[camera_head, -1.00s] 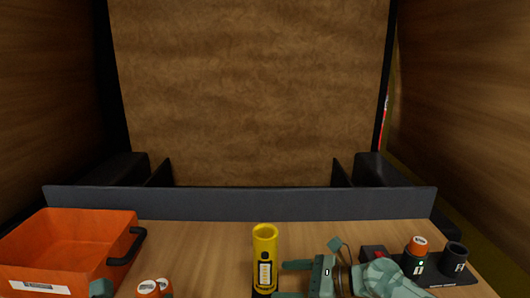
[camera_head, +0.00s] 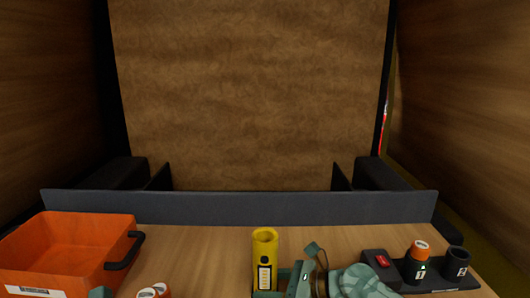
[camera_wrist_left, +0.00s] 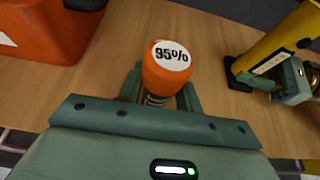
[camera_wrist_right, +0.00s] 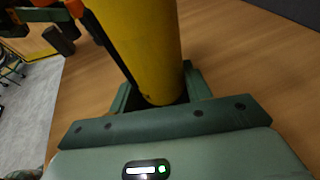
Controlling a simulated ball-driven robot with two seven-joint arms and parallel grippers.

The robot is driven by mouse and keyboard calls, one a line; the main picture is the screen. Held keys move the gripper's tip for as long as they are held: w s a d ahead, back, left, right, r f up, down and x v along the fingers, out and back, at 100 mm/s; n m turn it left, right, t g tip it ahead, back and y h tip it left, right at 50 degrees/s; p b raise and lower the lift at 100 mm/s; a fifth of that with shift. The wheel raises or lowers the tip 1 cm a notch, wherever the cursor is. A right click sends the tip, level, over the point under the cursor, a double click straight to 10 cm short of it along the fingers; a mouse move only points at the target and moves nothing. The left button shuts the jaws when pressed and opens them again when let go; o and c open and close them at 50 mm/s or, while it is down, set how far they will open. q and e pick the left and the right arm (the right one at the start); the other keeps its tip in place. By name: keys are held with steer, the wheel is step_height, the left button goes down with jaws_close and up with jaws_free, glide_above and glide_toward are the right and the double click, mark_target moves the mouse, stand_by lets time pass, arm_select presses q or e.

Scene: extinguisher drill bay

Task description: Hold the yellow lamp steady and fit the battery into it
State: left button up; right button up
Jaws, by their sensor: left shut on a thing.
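The yellow lamp (camera_head: 265,245) stands upright on the table in the middle, its top open. My right gripper (camera_wrist_right: 160,95) has its fingers on either side of the lamp's lower part; it also shows low in the head view. The lamp stands between the fingers in the right wrist view (camera_wrist_right: 140,50), but I cannot tell whether they press on it. My left gripper (camera_wrist_left: 160,90) is shut on a battery (camera_wrist_left: 167,70) with an orange cap marked 95%.
An orange crate (camera_head: 65,222) with a black handle stands at the left. At the right a black charger (camera_head: 440,283) holds an orange-capped battery (camera_head: 420,250) in slot 1; slot 2 looks empty. A grey rail (camera_head: 240,207) runs along the back. Table behind the lamp is clear.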

arm_select(q)
steer(key=shift+f, duration=0.1)
stand_by(0.3)
steer(key=shift+s+a+f+m+h, duration=0.1)
steer(key=shift+s+m+h, duration=0.2)
steer(key=shift+m, duration=0.1)
steer(key=shift+s+m+h, duration=0.25)
steer(key=shift+m+h, duration=0.15)
steer(key=shift+h, duration=0.2)
steer(key=shift+s+d+r+m+h, duration=0.15)
steer(key=shift+d+r+m+h, duration=0.95)
steer(key=shift+d+r, duration=0.15)
steer(key=w+d+r+m+g+h, duration=0.1)
steer(key=d+r, duration=0.1)
steer(key=d, duration=0.2)
steer(key=w+d+r+m+g+h, duration=0.1)
steer(key=d+r+m+h, duration=0.1)
steer(key=d, duration=0.2)
steer(key=w+d+r+m+g+h, duration=0.1)
steer(key=d, duration=0.3)
steer(key=shift+r+m+h, duration=0.3)
steer(key=shift+r, duration=0.1)
jaws_close()
steer(key=d+r+m+g+h, duration=0.4)
steer(key=d+m+g, duration=0.15)
steer(key=d, duration=0.65)
steer(key=w+a+r, duration=0.2)
steer(key=w+a, duration=0.3)
steer(key=w, duration=0.5)
steer(key=shift+w+a+r, duration=0.35)
